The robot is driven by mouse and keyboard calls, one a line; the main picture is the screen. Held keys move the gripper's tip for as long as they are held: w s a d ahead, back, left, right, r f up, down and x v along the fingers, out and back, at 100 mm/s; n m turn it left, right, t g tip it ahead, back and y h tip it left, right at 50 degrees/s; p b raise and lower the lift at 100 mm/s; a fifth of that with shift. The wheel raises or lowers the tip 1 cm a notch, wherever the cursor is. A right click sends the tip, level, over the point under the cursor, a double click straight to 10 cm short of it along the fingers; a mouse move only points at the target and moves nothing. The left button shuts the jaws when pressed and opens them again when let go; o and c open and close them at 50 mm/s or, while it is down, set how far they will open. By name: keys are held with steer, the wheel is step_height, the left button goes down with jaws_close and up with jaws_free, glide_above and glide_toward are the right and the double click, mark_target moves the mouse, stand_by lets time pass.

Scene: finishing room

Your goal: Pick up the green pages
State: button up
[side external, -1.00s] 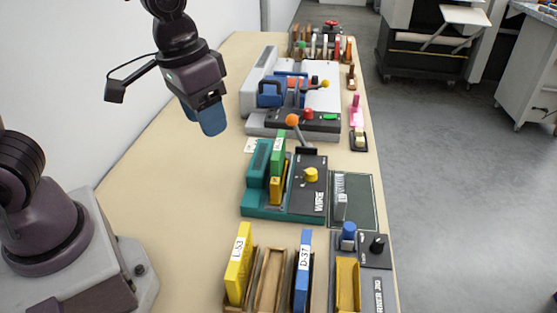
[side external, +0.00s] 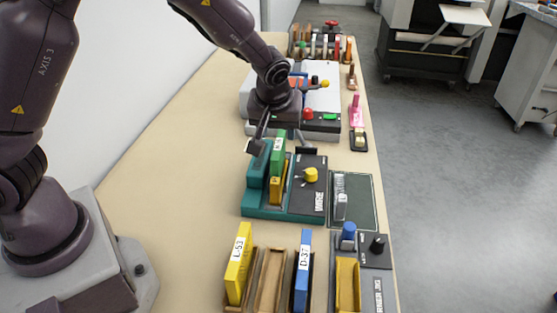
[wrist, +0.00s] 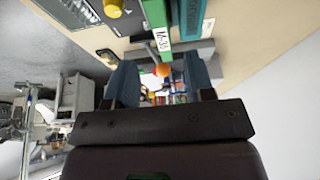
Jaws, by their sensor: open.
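The green pages (side external: 279,156), a thin upright green block with a white label, stand in the teal machine (side external: 262,211). In the wrist view the green pages (wrist: 156,14) lie ahead of the finger gap, with the label at their near end. My gripper (wrist: 160,66) is open, its two blue fingers apart with nothing gripped between them.
Yellow L-53 (side external: 239,265) and blue D-37 (side external: 303,272) blocks stand in front.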

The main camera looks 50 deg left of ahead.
mark_target(278, 145)
steer(key=x, duration=0.8)
steer(key=shift+a+r, duration=0.1)
steer(key=shift+a, duration=0.05)
steer(key=shift+f, duration=0.4)
stand_by(0.3)
jaws_close()
